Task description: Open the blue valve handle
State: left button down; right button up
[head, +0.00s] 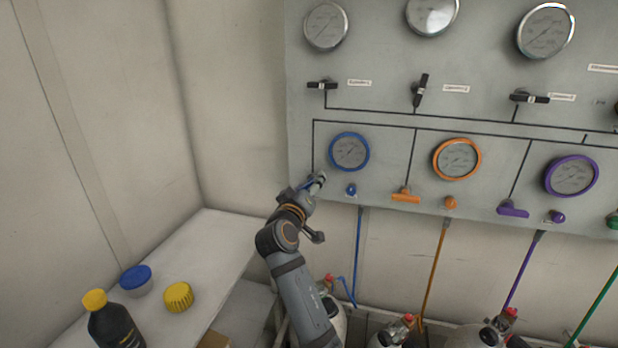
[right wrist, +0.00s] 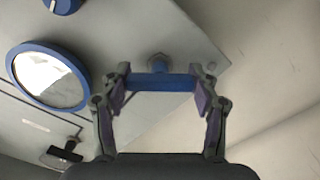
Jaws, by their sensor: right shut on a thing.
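The blue valve handle (right wrist: 160,82) shows in the right wrist view as a short blue bar lying crosswise between my fingers, with its metal stem behind it on the panel. My right gripper (right wrist: 158,90) has a finger pad at each end of the bar and is shut on it. In the head view my right gripper (head: 317,182) is at the lower left corner of the grey panel (head: 385,60), below and left of the blue-rimmed gauge (head: 349,152). There the gripper hides most of the blue handle. My left gripper is not in view.
A small blue knob (head: 351,190) sits just right of the gripper. An orange handle (head: 405,195) and a purple handle (head: 512,209) are farther right. A bench (head: 215,240) at the lower left holds a dark bottle (head: 112,325) and two lidded containers.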

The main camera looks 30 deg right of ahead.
jog(key=n+p, duration=0.3)
jog(key=n, duration=0.1)
jog(key=shift+r+n+p, duration=0.2)
jog(key=shift+n+p, duration=0.1)
jog(key=shift+p, duration=0.1)
jog(key=shift+f+n+p, duration=0.2)
jog(key=shift+n+p, duration=1.3)
jog(key=shift+n, duration=0.3)
jog(key=shift+f, duration=0.1)
jog(key=o, duration=1.2)
jog(key=shift+c, duration=0.2)
